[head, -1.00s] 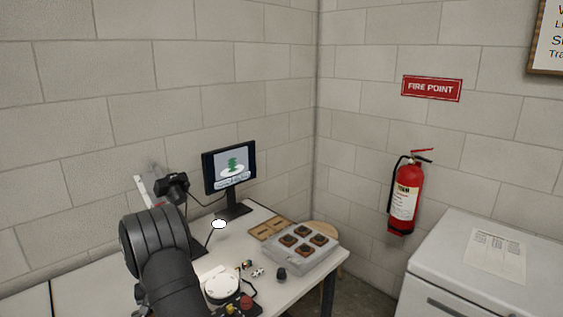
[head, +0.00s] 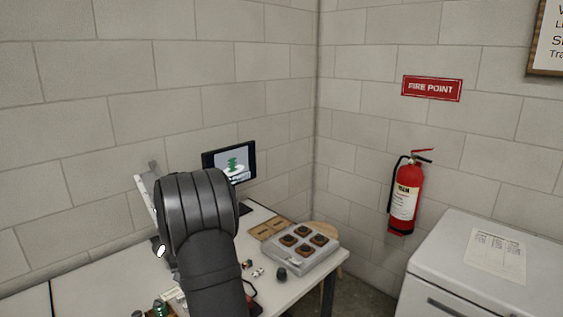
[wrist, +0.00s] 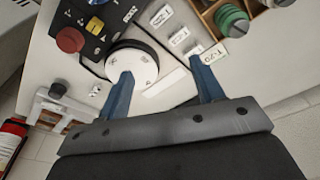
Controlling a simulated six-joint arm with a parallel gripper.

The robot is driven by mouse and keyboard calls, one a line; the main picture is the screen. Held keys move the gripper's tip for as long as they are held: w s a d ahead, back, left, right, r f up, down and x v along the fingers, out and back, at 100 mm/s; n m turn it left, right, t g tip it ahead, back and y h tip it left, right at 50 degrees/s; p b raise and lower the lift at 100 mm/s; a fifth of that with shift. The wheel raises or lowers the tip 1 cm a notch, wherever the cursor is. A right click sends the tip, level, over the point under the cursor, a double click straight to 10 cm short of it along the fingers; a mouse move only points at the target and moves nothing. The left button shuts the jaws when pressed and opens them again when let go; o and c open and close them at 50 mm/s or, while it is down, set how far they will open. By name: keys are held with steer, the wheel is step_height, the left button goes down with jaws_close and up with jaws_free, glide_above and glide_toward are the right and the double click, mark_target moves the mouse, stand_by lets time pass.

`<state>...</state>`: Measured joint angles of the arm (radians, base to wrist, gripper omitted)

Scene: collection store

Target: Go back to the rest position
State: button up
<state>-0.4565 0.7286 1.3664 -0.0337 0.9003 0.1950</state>
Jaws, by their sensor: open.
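My gripper (wrist: 162,72) shows in the wrist view with its two blue fingers apart and nothing between them. It is over the white table (wrist: 275,50). One fingertip overlaps the white round disc (wrist: 140,62) in this view; I cannot tell the height between them. In the head view my dark arm hides the gripper and the disc.
A control box with a red button (wrist: 70,39) is beside the disc.

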steer(key=w+d+r+m+g+h, duration=0.1)
steer(key=w+d+m, duration=0.2)
steer(key=d+m, duration=0.5)
steer(key=w+d+r+m+h, duration=0.1)
steer(key=w+d+m, duration=0.3)
steer(key=d+m, duration=0.4)
steer(key=shift+w+d+r+m+g, duration=0.2)
steer(key=shift+d+r+m+g, duration=0.15)
steer(key=shift+m, duration=2.25)
steer(key=s+a+f+n+t, duration=0.1)
steer(key=s+a+n, duration=0.2)
steer(key=a+n, duration=0.7)
steer(key=shift+s+f+n+y, duration=0.3)
steer(key=shift+f+n+y, duration=0.1)
steer(key=shift+n, duration=0.7)
steer(key=shift+d+r+t, duration=0.1)
steer(key=shift+d+t, duration=0.05)
steer(key=shift+t, duration=0.1)
